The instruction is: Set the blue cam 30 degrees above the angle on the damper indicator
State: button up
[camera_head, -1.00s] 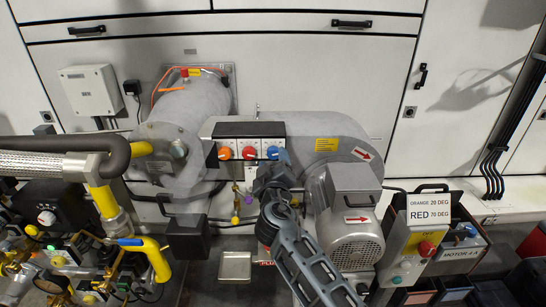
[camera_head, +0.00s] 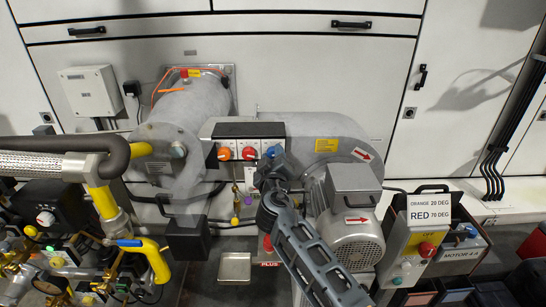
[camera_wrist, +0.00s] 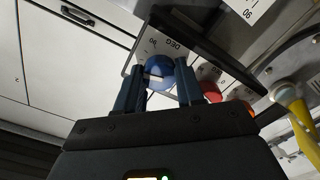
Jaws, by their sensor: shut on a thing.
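The blue cam (camera_head: 276,151) is the right one of three knobs on the burner's control box, beside a red cam (camera_head: 249,153) and an orange cam (camera_head: 225,153). My gripper (camera_head: 271,165) reaches it from the front and partly covers it. In the wrist view the blue cam (camera_wrist: 160,72) with its pale mark sits between the two fingers of my gripper (camera_wrist: 160,88), which is shut on it. A plate with "DEG" lettering is behind it. I cannot make out the cam's angle or a damper indicator reading.
A sign (camera_head: 435,207) reads orange 20 deg, red 70 deg. The motor (camera_head: 355,240) stands close right of my arm. Yellow gas pipes (camera_head: 150,252) and valves fill the left. A small metal tray (camera_head: 235,267) lies below the box.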

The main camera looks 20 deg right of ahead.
jog(key=c, duration=0.3)
jog(key=n, duration=0.8)
jog(key=shift+n, duration=0.3)
jog(key=n+p, duration=0.1)
jog(key=n, duration=0.4)
jog(key=shift+p, duration=0.35)
jog(key=shift+f+n+p, duration=0.15)
jog(key=shift+n+p, duration=0.5)
jog(key=shift+n, duration=1.35)
